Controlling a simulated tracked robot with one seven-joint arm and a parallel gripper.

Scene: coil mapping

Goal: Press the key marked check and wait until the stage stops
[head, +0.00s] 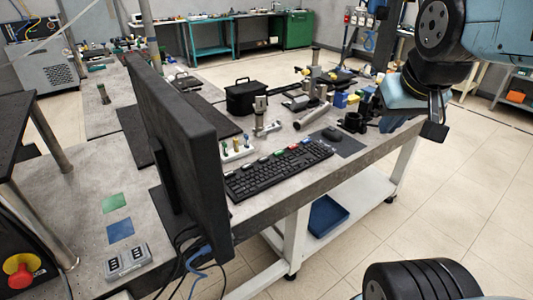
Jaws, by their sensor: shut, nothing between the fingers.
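A black keyboard (279,170) lies on the grey bench behind the monitor.
A large black monitor (180,150) stands at the left of the keyboard. A mouse (331,134) lies on a dark mat to its right. A black case (245,97) and loose tools are behind. A red-and-yellow stop button (19,272) is at lower left.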

